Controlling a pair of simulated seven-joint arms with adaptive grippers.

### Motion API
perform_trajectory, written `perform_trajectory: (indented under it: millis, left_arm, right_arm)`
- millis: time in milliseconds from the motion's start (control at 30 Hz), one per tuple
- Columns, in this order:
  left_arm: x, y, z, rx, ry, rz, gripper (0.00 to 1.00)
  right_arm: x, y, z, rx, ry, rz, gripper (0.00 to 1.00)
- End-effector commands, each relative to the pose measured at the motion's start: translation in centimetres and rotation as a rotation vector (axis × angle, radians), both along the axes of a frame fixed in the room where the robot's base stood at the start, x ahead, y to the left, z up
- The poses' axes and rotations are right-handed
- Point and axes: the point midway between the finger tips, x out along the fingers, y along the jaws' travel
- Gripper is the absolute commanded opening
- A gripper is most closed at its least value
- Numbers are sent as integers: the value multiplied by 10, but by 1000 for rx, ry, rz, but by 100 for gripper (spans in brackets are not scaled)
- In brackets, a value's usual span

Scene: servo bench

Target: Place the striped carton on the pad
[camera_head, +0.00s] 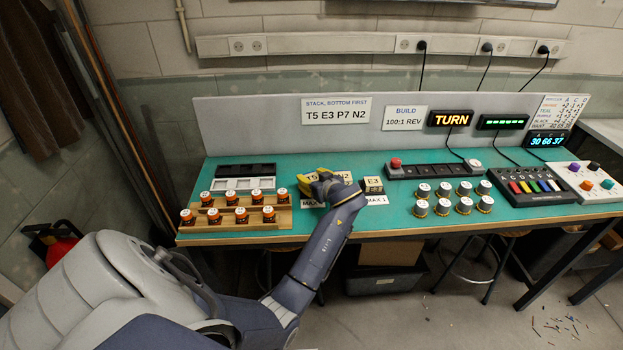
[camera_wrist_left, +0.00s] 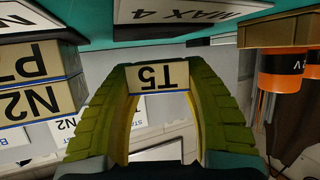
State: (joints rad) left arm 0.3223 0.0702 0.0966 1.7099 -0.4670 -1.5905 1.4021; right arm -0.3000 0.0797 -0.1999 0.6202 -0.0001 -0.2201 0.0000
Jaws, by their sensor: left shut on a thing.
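My left gripper (camera_head: 312,184) is over the green bench, left of centre in the head view. In the left wrist view its yellow-green fingers (camera_wrist_left: 158,88) are shut on a small block labelled T5 (camera_wrist_left: 152,77), seen upside down. Blocks labelled N2 (camera_wrist_left: 40,102) and P7 (camera_wrist_left: 30,65) are beside it on the left of that view. An E3 block (camera_head: 374,185) stands to the right of the gripper in the head view. I cannot make out a striped carton or a pad by those looks. My right gripper is not in view.
Orange-and-white cylinders stand on a wooden stepped rack (camera_head: 243,221) left of the gripper. Several white-topped knobs (camera_head: 443,208) stand to the right. A black button bar (camera_head: 433,170) lies behind them. A sign (camera_head: 336,110) reads T5 E3 P7 N2. A MAX 4 label (camera_wrist_left: 190,14) is close in the wrist view.

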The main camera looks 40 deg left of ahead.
Motion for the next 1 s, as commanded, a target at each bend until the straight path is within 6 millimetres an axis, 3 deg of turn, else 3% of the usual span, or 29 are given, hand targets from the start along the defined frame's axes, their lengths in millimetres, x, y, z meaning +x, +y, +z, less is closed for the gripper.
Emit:
perform_trajectory:
  millis: [267,300,467,767,900,1000]
  left_arm:
    - [-2,-1,-13,-6,11,-1,13]
    - [-2,-1,-14,-7,12,-1,51]
    - [-2,-1,-15,-9,12,-2,69]
    - [-2,-2,-13,-10,12,-3,70]
    - [-1,-2,-2,-9,10,-4,70]
    - [-6,-15,3,-13,8,-4,70]
  right_arm:
    - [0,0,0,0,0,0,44]
    - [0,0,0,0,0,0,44]
    - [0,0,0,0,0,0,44]
    - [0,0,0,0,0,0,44]
    - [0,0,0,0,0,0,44]
    - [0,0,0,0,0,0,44]
